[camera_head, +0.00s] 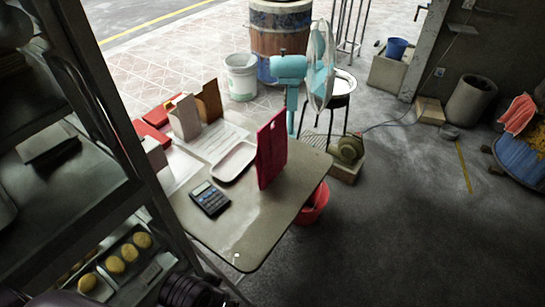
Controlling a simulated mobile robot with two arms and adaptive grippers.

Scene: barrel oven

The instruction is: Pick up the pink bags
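A dark pink bag (271,150), tall, flat and with an opening near its top, stands upright on the tabletop (250,222) at its right side. I see only this one bag that is clearly pink; nothing touches it from my side. Neither of my grippers shows clearly in the head view. A dark ribbed shape lies at the bottom edge left of centre, and I cannot tell what it is.
On the table are a calculator (210,198), a white tray (234,161), and brown and red items. A metal rack (90,70) with round buns (115,264) stands left. The floor at right is largely clear.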

